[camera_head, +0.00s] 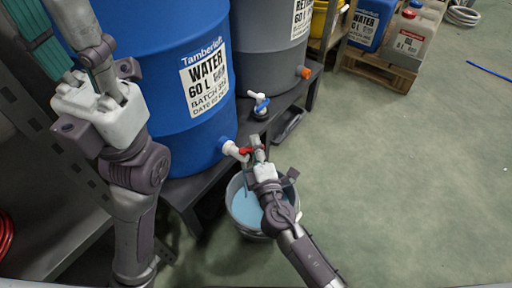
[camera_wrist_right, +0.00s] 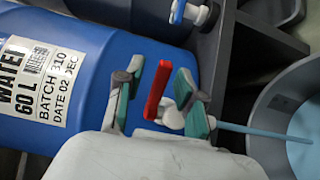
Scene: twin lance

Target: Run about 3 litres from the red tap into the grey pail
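The red tap (camera_head: 241,152) sits low on a blue water barrel. Its red lever (camera_wrist_right: 157,90) stands between the fingers of my right gripper (camera_head: 257,153) in the right wrist view. Those fingers (camera_wrist_right: 157,96) are apart, with gaps to the lever on both sides. A thin light-blue stream (camera_wrist_right: 250,130) runs from the tap into the grey pail (camera_head: 236,224), whose rim also shows in the right wrist view (camera_wrist_right: 255,125). Light-blue water (camera_head: 245,207) lies in the pail; my right arm covers part of it. My left gripper (camera_head: 63,42) is up at the left, fingers apart and empty, tips partly cut off.
The blue barrel (camera_head: 160,110) and a grey barrel (camera_head: 265,55) stand on a dark bench (camera_head: 180,193). A pallet with canisters (camera_head: 380,68) stands at the back.

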